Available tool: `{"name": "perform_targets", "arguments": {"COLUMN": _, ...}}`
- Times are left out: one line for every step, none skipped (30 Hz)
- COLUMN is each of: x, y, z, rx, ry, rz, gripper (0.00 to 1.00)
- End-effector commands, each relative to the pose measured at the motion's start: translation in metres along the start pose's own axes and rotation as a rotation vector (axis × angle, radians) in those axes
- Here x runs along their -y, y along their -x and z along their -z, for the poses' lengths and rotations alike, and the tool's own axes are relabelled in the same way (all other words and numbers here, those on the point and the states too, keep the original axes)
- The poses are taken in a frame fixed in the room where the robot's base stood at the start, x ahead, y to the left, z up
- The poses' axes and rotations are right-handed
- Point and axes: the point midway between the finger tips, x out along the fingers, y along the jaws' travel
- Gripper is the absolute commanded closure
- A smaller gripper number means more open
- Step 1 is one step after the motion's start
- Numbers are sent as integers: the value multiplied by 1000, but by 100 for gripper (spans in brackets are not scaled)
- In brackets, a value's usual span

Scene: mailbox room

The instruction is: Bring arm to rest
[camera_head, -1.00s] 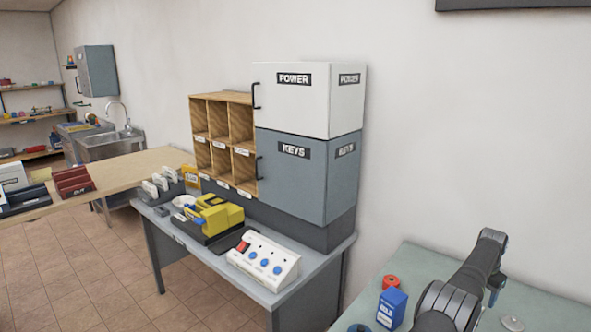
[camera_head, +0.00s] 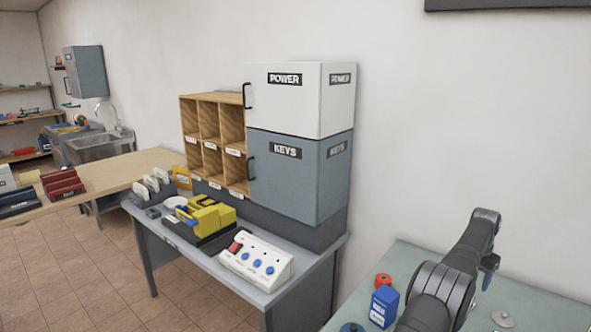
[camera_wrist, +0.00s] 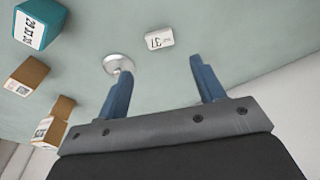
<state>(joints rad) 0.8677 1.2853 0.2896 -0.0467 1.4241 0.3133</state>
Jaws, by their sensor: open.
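My arm (camera_head: 440,290) stands bent over the green-grey table at the lower right of the head view. In the wrist view my gripper (camera_wrist: 163,82) shows two blue fingers spread apart with nothing between them. A small white tag marked 37 (camera_wrist: 159,38) lies on the table beyond the fingertips. A round metal disc (camera_wrist: 118,63) lies close to the left fingertip; I cannot tell if they touch. In the head view the fingers show only as a bit of blue at the arm's far side.
A teal box (camera_wrist: 40,22) and small brown boxes (camera_wrist: 28,76) show in the wrist view. The grey desk holds a button panel (camera_head: 257,261) below the POWER (camera_head: 300,99) and KEYS (camera_head: 300,174) cabinets.

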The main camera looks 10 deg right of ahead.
Motion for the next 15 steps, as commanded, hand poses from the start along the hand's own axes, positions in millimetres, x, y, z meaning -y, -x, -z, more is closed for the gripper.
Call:
{"name": "perform_targets", "arguments": {"x": 0, "y": 12, "z": 1, "rx": -3, "ry": 0, "rz": 1, "gripper": 38}}
{"name": "perform_targets", "arguments": {"x": 0, "y": 18, "z": 1, "rx": -4, "ry": 0, "rz": 1, "gripper": 38}}
{"name": "perform_targets", "arguments": {"x": 0, "y": 26, "z": 0, "rx": -3, "ry": 0, "rz": 1, "gripper": 38}}
{"name": "perform_targets", "arguments": {"x": 0, "y": 18, "z": -1, "rx": 4, "ry": 0, "rz": -1, "gripper": 38}}
{"name": "perform_targets", "arguments": {"x": 0, "y": 8, "z": -1, "rx": 5, "ry": 0, "rz": -2, "gripper": 38}}
{"name": "perform_targets", "arguments": {"x": 0, "y": 0, "z": -1, "rx": 4, "ry": 0, "rz": -1, "gripper": 38}}
{"name": "perform_targets", "arguments": {"x": 0, "y": -6, "z": -1, "rx": 5, "ry": 0, "rz": -2, "gripper": 38}}
{"name": "perform_targets", "arguments": {"x": 0, "y": -12, "z": -1, "rx": 4, "ry": 0, "rz": -1, "gripper": 38}}
{"name": "perform_targets", "arguments": {"x": 0, "y": -20, "z": 0, "rx": 3, "ry": 0, "rz": -1, "gripper": 38}}
{"name": "perform_targets", "arguments": {"x": 0, "y": -26, "z": -1, "rx": 3, "ry": 0, "rz": -1, "gripper": 38}}
{"name": "perform_targets", "arguments": {"x": 0, "y": -32, "z": -1, "rx": 3, "ry": 0, "rz": -1, "gripper": 38}}
{"name": "perform_targets", "arguments": {"x": 0, "y": -40, "z": -1, "rx": 3, "ry": 0, "rz": -1, "gripper": 38}}
{"name": "perform_targets", "arguments": {"x": 0, "y": -46, "z": -1, "rx": 2, "ry": 0, "rz": -1, "gripper": 38}}
{"name": "perform_targets", "arguments": {"x": 0, "y": -53, "z": -1, "rx": 3, "ry": 0, "rz": -1, "gripper": 38}}
{"name": "perform_targets", "arguments": {"x": 0, "y": -60, "z": -1, "rx": 3, "ry": 0, "rz": -1, "gripper": 38}}
